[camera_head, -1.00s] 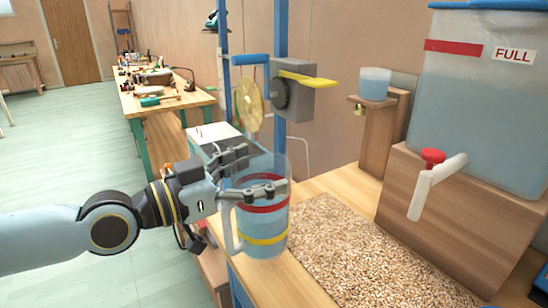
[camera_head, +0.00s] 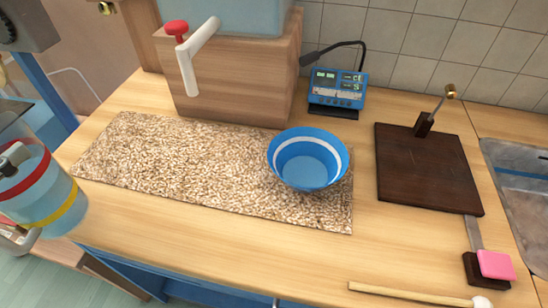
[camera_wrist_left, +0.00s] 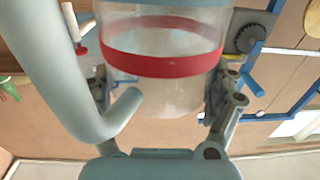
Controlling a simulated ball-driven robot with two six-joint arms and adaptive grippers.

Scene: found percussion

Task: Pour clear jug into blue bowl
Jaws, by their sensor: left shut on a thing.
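The clear jug (camera_head: 48,195) has a red band and a yellow band and is cut off at the left edge of the head view. Its lower part looks pale blue. My left gripper (camera_head: 12,158) is shut around it, and in the left wrist view the jug (camera_wrist_left: 165,85) sits between the two fingers, its thick handle (camera_wrist_left: 60,75) at the left. The blue bowl (camera_head: 308,160), with a white inner stripe, stands on the right part of the speckled mat, well to the right of the jug. My right gripper is out of view.
The speckled mat (camera_head: 170,160) covers the counter's left half. Behind it a wooden block (camera_head: 240,75) bears a tank with a red-handled tap (camera_head: 190,60). A blue meter (camera_head: 337,92), dark board (camera_head: 425,165), pink-headed tool (camera_head: 495,265) and mallet (camera_head: 410,295) lie around the bowl.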

